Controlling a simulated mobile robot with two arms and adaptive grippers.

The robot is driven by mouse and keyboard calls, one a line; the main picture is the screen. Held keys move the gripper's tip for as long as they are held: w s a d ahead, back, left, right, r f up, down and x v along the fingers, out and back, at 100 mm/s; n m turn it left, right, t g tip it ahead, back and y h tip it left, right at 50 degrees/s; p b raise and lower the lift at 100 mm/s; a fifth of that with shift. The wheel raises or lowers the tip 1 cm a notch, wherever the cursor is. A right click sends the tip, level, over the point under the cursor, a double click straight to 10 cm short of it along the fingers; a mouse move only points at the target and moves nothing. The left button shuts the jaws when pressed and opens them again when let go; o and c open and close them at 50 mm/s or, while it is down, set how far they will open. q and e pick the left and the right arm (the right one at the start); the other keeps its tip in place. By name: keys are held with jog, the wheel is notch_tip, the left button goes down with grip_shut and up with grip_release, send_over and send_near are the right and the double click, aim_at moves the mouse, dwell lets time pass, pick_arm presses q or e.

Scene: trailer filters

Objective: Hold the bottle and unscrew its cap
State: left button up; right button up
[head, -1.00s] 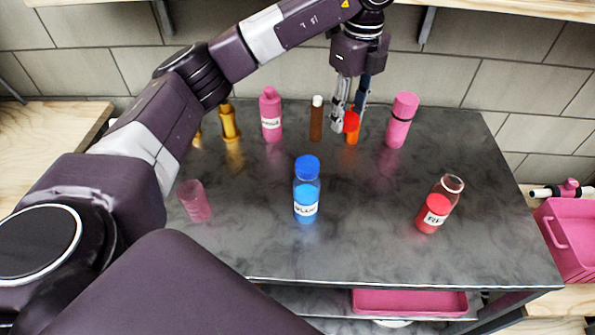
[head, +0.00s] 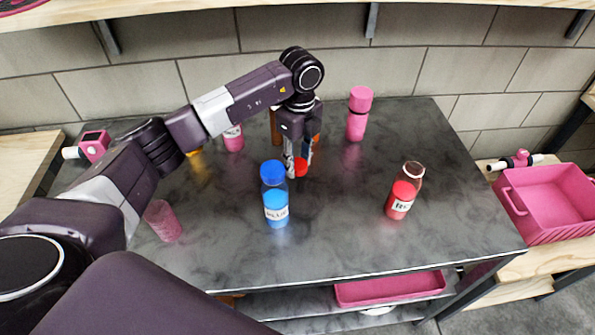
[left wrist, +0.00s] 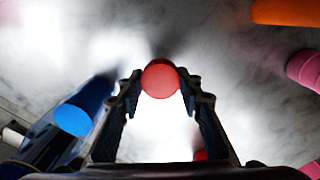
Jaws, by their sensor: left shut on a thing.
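My left gripper (head: 297,172) is shut on a round red cap (head: 301,167). The cap also shows between the fingertips in the left wrist view (left wrist: 160,78). The gripper points down over the middle of the counter, just behind and right of the blue bottle (head: 276,208). That bottle stands upright with its blue cap (head: 272,171) on; a blue cap also shows at left in the left wrist view (left wrist: 73,119). A clear bottle with red contents (head: 401,196) stands to the right, its top open. My right gripper is not in view.
A pink bottle (head: 357,117) stands at the back, and another pink bottle (head: 233,138) at back left. A pink cup (head: 163,221) is at front left. A pink bin (head: 550,197) sits at right. The counter's front right is clear.

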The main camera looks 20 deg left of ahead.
aim_at(297, 182)
pick_arm(q)
notch_tip(297, 182, down, 4)
jog(key=shift+f+p, duration=0.25)
jog(key=shift+p, duration=0.05)
jog(key=shift+f, duration=0.4)
jog(key=o, duration=1.2)
jog(key=shift+s, duration=0.1)
jog(key=shift+o, duration=0.4)
jog(key=shift+r, duration=0.1)
